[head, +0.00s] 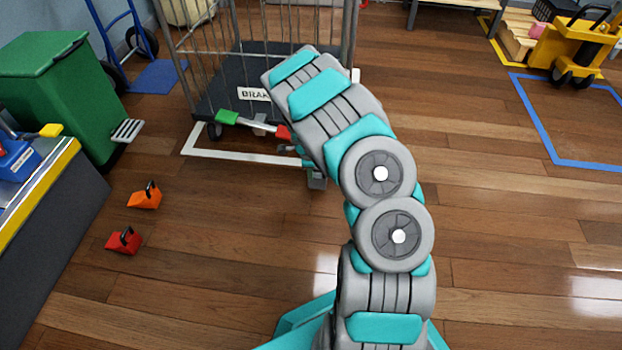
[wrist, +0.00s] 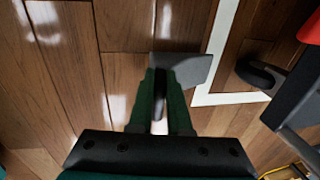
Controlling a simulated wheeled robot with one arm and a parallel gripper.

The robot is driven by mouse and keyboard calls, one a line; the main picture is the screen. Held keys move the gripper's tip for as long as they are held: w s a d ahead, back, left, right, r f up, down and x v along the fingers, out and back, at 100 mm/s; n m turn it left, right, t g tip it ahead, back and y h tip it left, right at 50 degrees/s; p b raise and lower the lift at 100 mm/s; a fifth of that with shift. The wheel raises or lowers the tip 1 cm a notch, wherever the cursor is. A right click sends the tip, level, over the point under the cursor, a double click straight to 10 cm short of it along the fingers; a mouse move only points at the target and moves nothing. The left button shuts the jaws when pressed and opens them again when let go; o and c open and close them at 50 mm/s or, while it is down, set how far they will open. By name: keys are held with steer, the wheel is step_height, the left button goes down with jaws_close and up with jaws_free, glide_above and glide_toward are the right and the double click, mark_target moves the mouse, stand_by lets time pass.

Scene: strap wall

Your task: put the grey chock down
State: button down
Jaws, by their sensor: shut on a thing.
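My gripper (wrist: 160,82) is shut on the grey chock in the wrist view. Its two dark green fingers pinch the chock's black handle. The grey chock (wrist: 187,68) shows as a flat grey wedge beyond the fingertips, just left of the white floor line. In the head view my arm covers most of the gripper, and a small grey part (head: 317,181) shows beside the arm near the line's right end. I cannot tell whether the chock touches the floor.
A wire cage trolley (head: 250,65) stands inside white floor lines (head: 240,157), with green and red pedals in front. Its caster (wrist: 262,74) is close on the right. Orange (head: 145,196) and red (head: 124,241) chocks lie left, near a bench. Floor right of my arm is clear.

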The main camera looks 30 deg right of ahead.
steer(key=shift+f+b, duration=0.3)
steer(key=shift+f, duration=1.35)
steer(key=shift+f, duration=0.1)
steer(key=shift+f, duration=0.15)
steer(key=c, duration=0.9)
jaws_free()
steer(key=shift+o, duration=0.2)
steer(key=shift+r, duration=0.2)
